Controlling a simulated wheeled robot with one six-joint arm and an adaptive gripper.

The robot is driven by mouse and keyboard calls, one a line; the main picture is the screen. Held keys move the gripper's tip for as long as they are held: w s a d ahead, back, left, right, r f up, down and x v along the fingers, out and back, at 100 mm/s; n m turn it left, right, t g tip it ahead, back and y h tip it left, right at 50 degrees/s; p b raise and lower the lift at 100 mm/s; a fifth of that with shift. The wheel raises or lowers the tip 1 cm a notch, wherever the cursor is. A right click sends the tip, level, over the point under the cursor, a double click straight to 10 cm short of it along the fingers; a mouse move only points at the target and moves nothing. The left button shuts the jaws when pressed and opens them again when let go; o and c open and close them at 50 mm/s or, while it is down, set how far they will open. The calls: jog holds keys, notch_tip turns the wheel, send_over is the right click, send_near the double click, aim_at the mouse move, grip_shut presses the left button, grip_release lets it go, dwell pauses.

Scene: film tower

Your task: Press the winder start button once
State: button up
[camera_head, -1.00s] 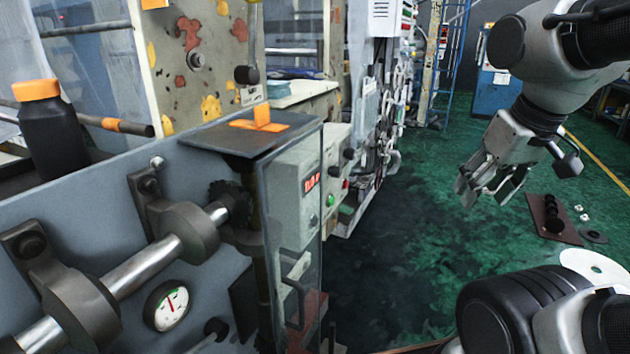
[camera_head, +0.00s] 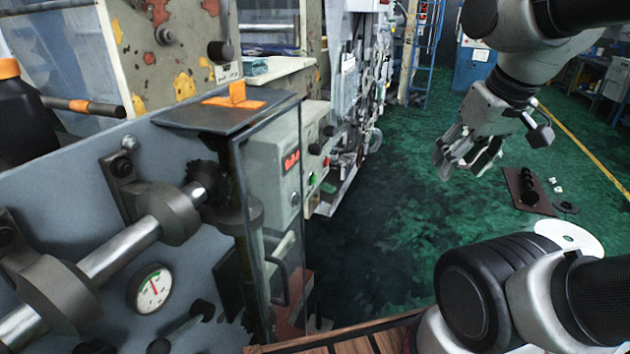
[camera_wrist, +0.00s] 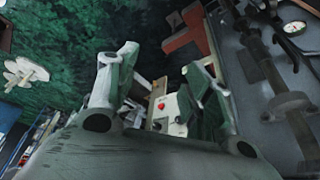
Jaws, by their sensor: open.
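A pale control box in the head view carries a small green button (camera_head: 312,179) and a small red button (camera_head: 326,162). No label is readable, so I cannot tell for certain which is the winder start button. In the wrist view a red button (camera_wrist: 161,106) shows on a pale panel (camera_wrist: 168,122) between the fingers, partly hidden by them; no green button is clear there. My gripper (camera_head: 466,162) is open and empty, hanging over the green floor to the right of the box, well apart from it. The wrist view shows its two spread fingers (camera_wrist: 163,75).
A clear-panelled cabinet with a red display (camera_head: 291,161) and a dark handle (camera_head: 279,282) stands left of the control box. A roller shaft (camera_head: 120,248) and dial gauge (camera_head: 149,288) are on the grey machine. Green floor (camera_head: 395,235) lies open between machine and arm.

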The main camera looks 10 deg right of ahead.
grip_shut()
dwell(1.2)
